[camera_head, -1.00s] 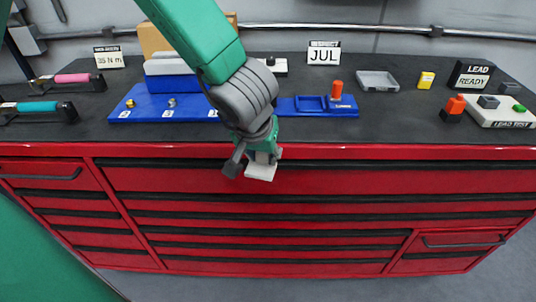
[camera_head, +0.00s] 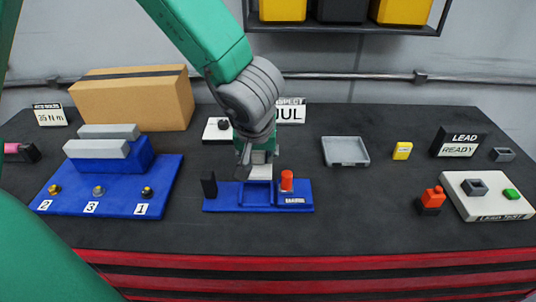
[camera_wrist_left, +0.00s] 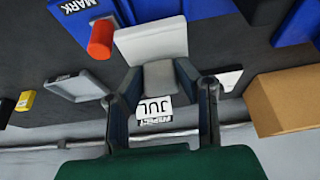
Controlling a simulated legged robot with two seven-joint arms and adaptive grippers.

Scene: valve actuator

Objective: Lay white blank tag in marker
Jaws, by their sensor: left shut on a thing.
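The white blank tag (camera_head: 261,172) is held in my left gripper (camera_head: 256,162), just behind the marker as seen in the head view. The marker (camera_head: 221,200) is a blue base with a square recess, a red knob (camera_head: 287,181) and a black upright piece. The tag appears above the base's back edge; whether it touches is unclear. In the left wrist view the tag (camera_wrist_left: 150,40) sticks out past the gripper (camera_wrist_left: 160,78), beside the red knob (camera_wrist_left: 101,39). The gripper partly hides the tag in the head view. My right gripper is not in view.
A blue board (camera_head: 115,203) with numbered posts and grey blocks lies to the left. A cardboard box (camera_head: 135,102) stands behind it. A grey tray (camera_head: 345,151), a yellow block (camera_head: 402,151) and a lead test unit (camera_head: 487,208) are to the right. The bench front is clear.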

